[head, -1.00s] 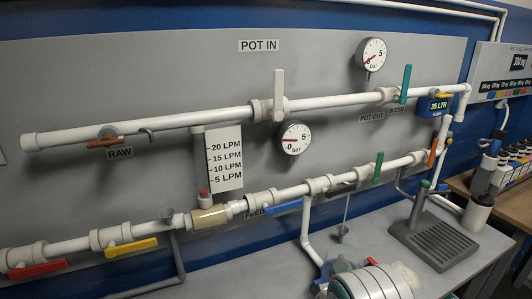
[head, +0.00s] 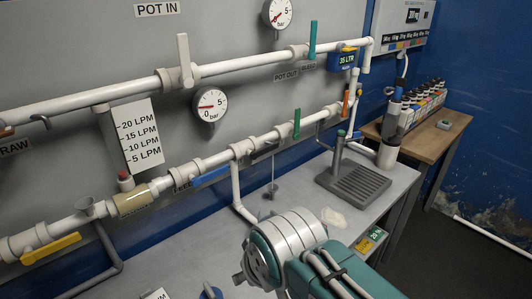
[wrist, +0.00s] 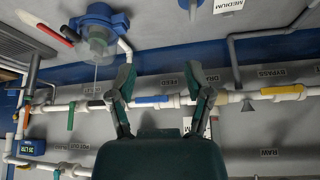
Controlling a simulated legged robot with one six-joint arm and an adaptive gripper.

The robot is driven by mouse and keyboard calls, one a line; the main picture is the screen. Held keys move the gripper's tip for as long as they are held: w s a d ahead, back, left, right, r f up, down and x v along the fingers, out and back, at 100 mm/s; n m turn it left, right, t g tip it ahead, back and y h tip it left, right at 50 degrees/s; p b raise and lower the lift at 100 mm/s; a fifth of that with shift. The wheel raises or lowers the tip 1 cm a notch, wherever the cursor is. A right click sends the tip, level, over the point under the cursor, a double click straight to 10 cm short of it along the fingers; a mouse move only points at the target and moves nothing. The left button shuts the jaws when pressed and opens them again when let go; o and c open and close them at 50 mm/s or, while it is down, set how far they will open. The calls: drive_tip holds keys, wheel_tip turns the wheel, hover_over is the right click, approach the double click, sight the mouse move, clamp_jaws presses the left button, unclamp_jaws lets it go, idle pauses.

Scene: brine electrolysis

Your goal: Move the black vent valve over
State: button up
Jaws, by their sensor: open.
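The black vent valve handle (head: 265,152) lies along the lower white pipe in the head view, between a blue handle (head: 211,177) and a green handle (head: 297,123). In the wrist view, which looks upside down, the black handle (wrist: 96,103) is just left of my gripper's left finger, which partly covers that end of the pipe. My gripper (wrist: 158,76) is open with nothing between its fingers. The blue handle (wrist: 150,99) shows behind the gap between them. In the head view my arm covers the gripper's fingers.
The upper pipe carries a white handle (head: 184,61) and a teal handle (head: 312,39). A drain tray (head: 352,184) with a green-topped post stands on the grey bench. A blue-flanged vessel (wrist: 98,18) shows in the wrist view. A yellow handle (head: 50,248) is at lower left.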

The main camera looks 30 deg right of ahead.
drive_tip(key=shift+w, duration=0.2)
drive_tip(key=c, duration=0.5)
drive_tip(key=w+m+y, duration=0.2)
drive_tip(key=w+m, duration=0.2)
drive_tip(key=w+m+y, duration=0.1)
drive_tip(key=w+m, duration=0.4)
drive_tip(key=shift+f+y, duration=0.15)
drive_tip(key=shift+y, duration=0.25)
clamp_jaws()
drive_tip(key=m+t+h, duration=0.1)
drive_tip(key=m+t, duration=0.7)
drive_tip(key=m, duration=1.7)
approach(265, 151)
drive_tip(key=d+f, duration=0.4)
drive_tip(key=f, duration=0.3)
drive_tip(key=a+x, duration=0.1)
drive_tip(key=x, duration=0.9)
drive_tip(key=shift+s+d+r, duration=0.1)
drive_tip(key=shift+s+r, duration=0.05)
drive_tip(key=shift+r, duration=0.95)
drive_tip(key=shift+s+d+r, duration=0.1)
drive_tip(key=shift+r, duration=1)
